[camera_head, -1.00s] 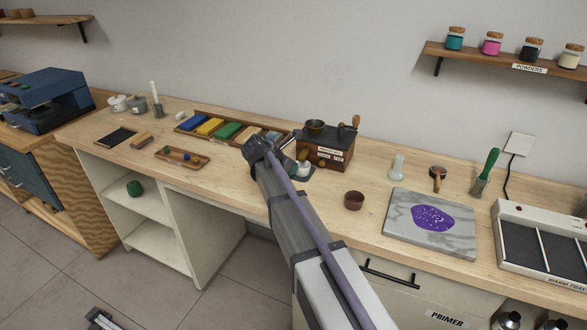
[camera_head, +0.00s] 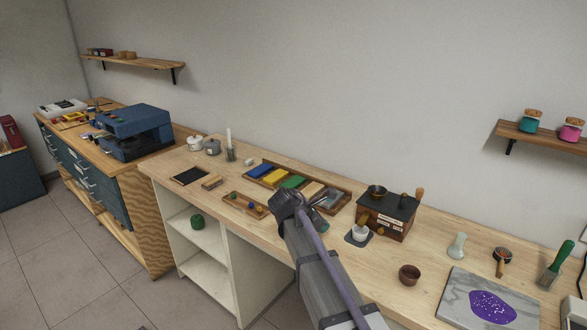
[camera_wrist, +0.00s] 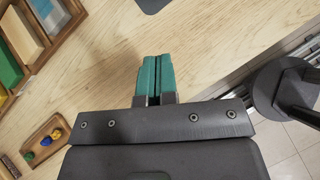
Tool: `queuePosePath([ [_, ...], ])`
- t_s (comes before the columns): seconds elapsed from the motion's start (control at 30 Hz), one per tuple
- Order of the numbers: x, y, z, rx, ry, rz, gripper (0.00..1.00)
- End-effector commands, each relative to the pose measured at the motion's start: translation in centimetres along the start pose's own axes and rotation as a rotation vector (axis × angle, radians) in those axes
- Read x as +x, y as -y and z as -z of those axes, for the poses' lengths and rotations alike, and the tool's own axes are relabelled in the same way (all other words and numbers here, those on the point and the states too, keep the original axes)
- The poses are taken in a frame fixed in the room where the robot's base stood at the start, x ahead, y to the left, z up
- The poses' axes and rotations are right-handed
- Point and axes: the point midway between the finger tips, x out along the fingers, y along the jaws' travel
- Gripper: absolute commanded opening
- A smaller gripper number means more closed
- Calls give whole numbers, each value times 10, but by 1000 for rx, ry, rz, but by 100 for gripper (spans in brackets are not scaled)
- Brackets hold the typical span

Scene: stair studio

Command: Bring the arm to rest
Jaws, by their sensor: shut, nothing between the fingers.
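My gripper shows in the wrist view, its two teal fingers (camera_wrist: 154,78) pressed together with nothing between them. It is above the wooden workbench (camera_wrist: 105,75). In the head view my arm (camera_head: 318,268) reaches up from the lower right, and its end is over the bench near the small wooden tray of balls (camera_head: 246,205) and the tray of coloured blocks (camera_head: 340,204).
A brown bowl (camera_head: 409,274) and a marble slab (camera_head: 452,298) with purple powder lie further right. A blue machine (camera_head: 134,130) is at the left.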

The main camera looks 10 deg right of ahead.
Motion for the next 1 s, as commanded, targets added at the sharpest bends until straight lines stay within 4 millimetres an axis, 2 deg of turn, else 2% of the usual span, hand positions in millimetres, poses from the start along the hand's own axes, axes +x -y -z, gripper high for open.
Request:
queuePosePath([
  [0.07, 0, 3, 5, 166, -27, 9, 0],
  [0.17, -5, 34, 28, 552, -148, 68, 0],
  [0.27, -9, 94, 52, 1025, -295, 232, 0],
  [0.3, -12, 119, 61, 1203, -341, 320, 0],
  [0.37, -17, 156, 72, 1438, -397, 467, 0],
  [0.4, -22, 182, 78, 1570, -426, 568, 0],
  [0.47, -28, 210, 84, 1694, -459, 686, 0],
  [0.53, -30, 233, 86, 1734, -492, 754, 0],
  [0.6, -26, 242, 81, 1755, -491, 766, 0],
  [1.0, -21, 239, 76, 1763, -486, 765, 0],
])
